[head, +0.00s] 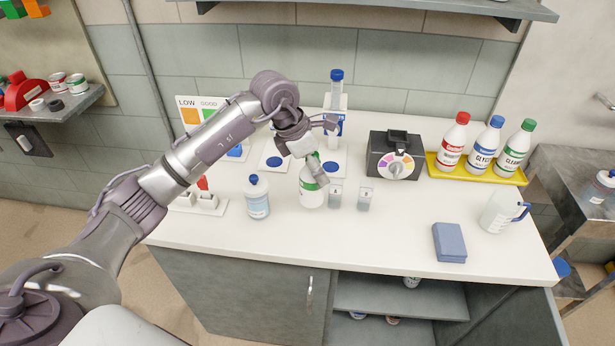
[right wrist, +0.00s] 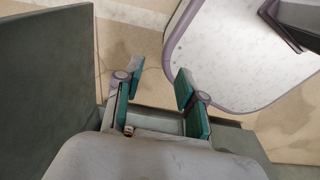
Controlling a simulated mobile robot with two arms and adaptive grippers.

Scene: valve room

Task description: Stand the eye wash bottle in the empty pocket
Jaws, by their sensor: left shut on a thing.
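My left gripper (head: 310,168) is shut on a white bottle with a green band (head: 311,193), over the middle of the white counter. The gripper covers the bottle's top, and I cannot tell whether its base touches the counter. A bottle with a blue cap and pale blue label (head: 257,199) stands to its left. Behind the gripper, a tall clear blue-capped container (head: 337,88) stands upright. I cannot tell which bottle is the eye wash one, and no empty pocket shows clearly. My right gripper (right wrist: 158,98) is open and empty in the right wrist view.
Two small grey-lidded containers (head: 365,197) stand close right of the held bottle. A black dial box (head: 396,156) and a yellow tray (head: 476,174) with three bottles are at the back right. The front middle is clear.

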